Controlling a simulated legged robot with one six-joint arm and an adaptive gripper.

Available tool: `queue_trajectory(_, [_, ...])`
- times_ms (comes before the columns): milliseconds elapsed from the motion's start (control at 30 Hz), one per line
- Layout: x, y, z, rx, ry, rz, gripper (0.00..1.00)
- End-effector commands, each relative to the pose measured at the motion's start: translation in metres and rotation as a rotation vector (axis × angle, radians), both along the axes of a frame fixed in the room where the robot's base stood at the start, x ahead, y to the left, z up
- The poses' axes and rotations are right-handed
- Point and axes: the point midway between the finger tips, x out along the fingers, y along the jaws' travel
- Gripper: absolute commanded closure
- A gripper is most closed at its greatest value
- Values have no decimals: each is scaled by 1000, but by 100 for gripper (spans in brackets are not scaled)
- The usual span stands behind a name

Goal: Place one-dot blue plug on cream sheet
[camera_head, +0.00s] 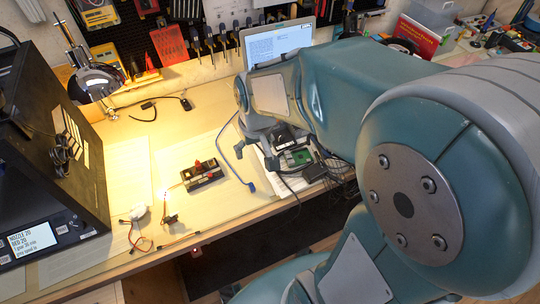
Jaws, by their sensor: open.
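A blue cable (223,149) curves over the bench, and its blue plug (251,187) lies near the front edge. Any dot on the plug is too small to make out. A pale cream sheet (130,165) lies flat on the left of the bench, beside the black box. Another pale sheet-like area (200,146) lies near the middle; its edges are faint. My gripper (266,150) is open, over the bench right of the blue cable and up from the plug. My arm hides part of the bench behind it.
A small dark device with red knobs (203,175) sits mid-bench. A green circuit board (299,157) and dark cables lie right of my gripper. A black box with a display (50,150) stands left. Loose wires (140,225) lie near the front edge. A laptop (280,42) stands behind.

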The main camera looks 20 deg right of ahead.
Motion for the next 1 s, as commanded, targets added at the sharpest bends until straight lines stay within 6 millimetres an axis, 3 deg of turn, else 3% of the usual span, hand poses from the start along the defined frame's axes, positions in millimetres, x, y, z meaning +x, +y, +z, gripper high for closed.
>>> queue_trajectory(33, [-9,1,16,-4,-37,2,16])
queue_trajectory(200, [-41,4,56,-13,-139,5,16])
queue_trajectory(433, [-88,6,95,-22,-271,2,16])
queue_trajectory(633, [-111,7,106,-25,-331,0,16])
queue_trajectory(1000, [-113,7,107,-25,-336,0,16])
